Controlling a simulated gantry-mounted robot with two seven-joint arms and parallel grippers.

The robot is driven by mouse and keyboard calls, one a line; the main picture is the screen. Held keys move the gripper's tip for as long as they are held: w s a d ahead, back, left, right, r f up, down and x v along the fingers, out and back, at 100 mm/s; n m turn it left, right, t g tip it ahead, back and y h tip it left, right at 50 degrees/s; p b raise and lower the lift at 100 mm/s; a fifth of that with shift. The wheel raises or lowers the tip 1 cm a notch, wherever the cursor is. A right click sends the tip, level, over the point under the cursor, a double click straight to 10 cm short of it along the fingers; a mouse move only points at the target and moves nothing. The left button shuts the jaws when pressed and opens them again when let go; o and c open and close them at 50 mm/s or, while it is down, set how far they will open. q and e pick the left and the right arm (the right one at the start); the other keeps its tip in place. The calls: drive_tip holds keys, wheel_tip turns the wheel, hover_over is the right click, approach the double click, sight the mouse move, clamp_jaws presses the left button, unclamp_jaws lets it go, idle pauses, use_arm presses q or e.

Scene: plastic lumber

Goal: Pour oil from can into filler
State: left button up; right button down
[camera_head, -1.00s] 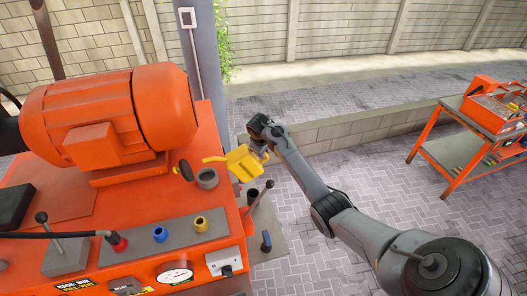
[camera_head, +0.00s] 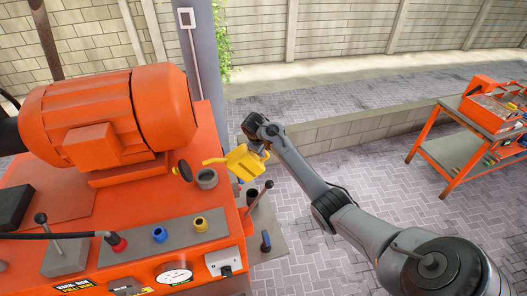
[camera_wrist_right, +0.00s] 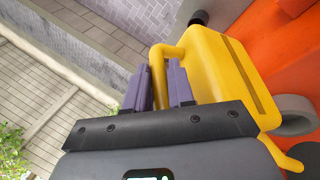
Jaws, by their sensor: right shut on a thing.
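The yellow oil can (camera_head: 244,163) is tilted in the head view, its spout pointing left over the filler. My right gripper (camera_head: 262,150) is shut on the can's handle and holds it above the machine's right edge. In the right wrist view the can (camera_wrist_right: 215,70) has its handle between the purple fingers of my gripper (camera_wrist_right: 166,85). The filler (camera_head: 207,178) is a grey round neck on the orange machine top; it also shows in the right wrist view (camera_wrist_right: 292,112). A dark round cap (camera_head: 184,171) stands beside it. I cannot see any oil flowing. My left gripper is not in view.
A lever (camera_head: 262,195) rises just below the can. A grey post (camera_head: 200,60) stands behind. An orange cart (camera_head: 470,140) is far right, with open paving between.

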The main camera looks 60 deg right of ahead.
drive_tip(key=shift+w+a+r+g+h, duration=0.15)
drive_tip(key=shift+r+g+h, duration=0.25)
drive_tip(key=shift+r, duration=0.55)
drive_tip(key=shift+w+a+r+g+h, duration=0.1)
drive_tip(key=shift+r+g+h, duration=0.3)
drive_tip(key=shift+r, duration=0.55)
idle(6.1)
